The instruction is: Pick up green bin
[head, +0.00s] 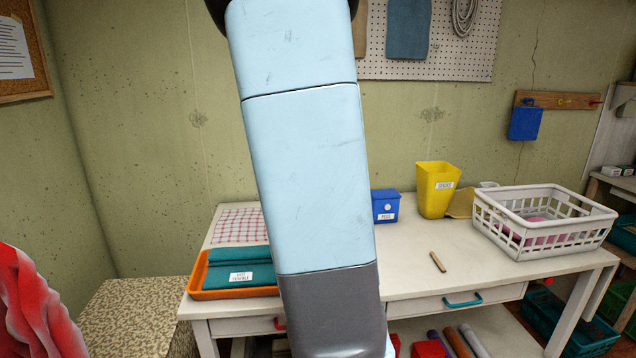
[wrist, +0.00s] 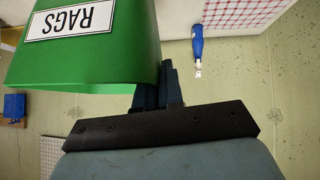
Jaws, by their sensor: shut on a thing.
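The green bin (wrist: 128,72) fills the upper left of the wrist view, with a white label reading RAGS, upside down in the picture. My gripper (wrist: 170,88) is shut on the bin's wall at its lower right edge in that view. One finger is partly hidden behind the bin. In the head view, my arm runs down the middle; the green bin and my gripper do not show there.
A white table (head: 425,245) carries a yellow bin (head: 434,195), a small blue bin (head: 385,207), a white basket (head: 560,238), an orange tray (head: 203,284) and a checked cloth (head: 236,226). The wrist view shows a blue-handled item (wrist: 197,42). A red object (head: 38,310) is at lower left.

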